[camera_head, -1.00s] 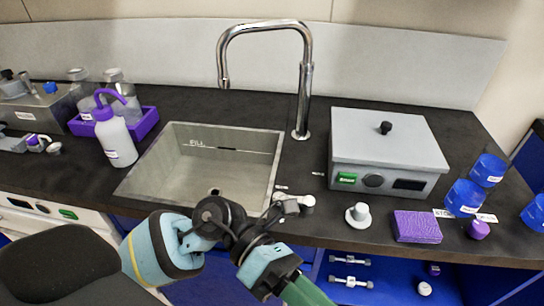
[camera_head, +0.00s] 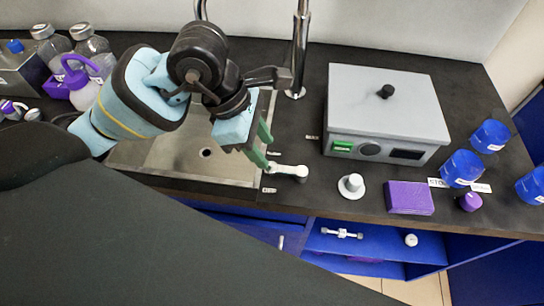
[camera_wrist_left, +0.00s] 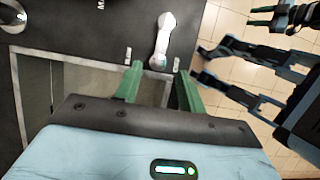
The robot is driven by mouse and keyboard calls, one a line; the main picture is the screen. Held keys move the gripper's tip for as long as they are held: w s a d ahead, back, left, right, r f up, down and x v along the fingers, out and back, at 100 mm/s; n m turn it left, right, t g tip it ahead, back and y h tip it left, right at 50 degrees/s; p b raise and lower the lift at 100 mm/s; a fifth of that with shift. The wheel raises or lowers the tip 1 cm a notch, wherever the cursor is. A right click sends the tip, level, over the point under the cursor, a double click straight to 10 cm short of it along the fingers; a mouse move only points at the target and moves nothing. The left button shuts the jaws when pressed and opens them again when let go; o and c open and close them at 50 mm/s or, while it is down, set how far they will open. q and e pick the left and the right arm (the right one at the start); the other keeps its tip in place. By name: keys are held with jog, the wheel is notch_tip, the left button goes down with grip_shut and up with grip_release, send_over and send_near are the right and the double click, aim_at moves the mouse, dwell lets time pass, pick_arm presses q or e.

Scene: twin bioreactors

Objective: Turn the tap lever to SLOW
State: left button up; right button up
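The tap lever (camera_head: 287,170) is a pale handle with a round knob end, on the dark counter just right of the sink's front corner. In the left wrist view the lever (camera_wrist_left: 163,40) lies ahead of the fingers, near the gap between them. My left gripper (camera_head: 261,145) has green fingers, parted and empty, close to the lever's left end; contact is not clear. The fingers (camera_wrist_left: 158,88) also show apart in the wrist view. Small white labels (camera_head: 268,190) lie around the lever, too small to read. The tap spout (camera_head: 300,50) rises behind.
The sink (camera_head: 180,180) is under my left arm. A grey lidded box (camera_head: 380,105) stands to the right. A white knob on a disc (camera_head: 351,186), a purple block (camera_head: 409,197) and blue cups (camera_head: 462,168) are along the counter's right front.

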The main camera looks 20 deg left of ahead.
aim_at(277, 168)
pick_arm(q)
jog(key=shift+x, duration=2.75)
grip_shut()
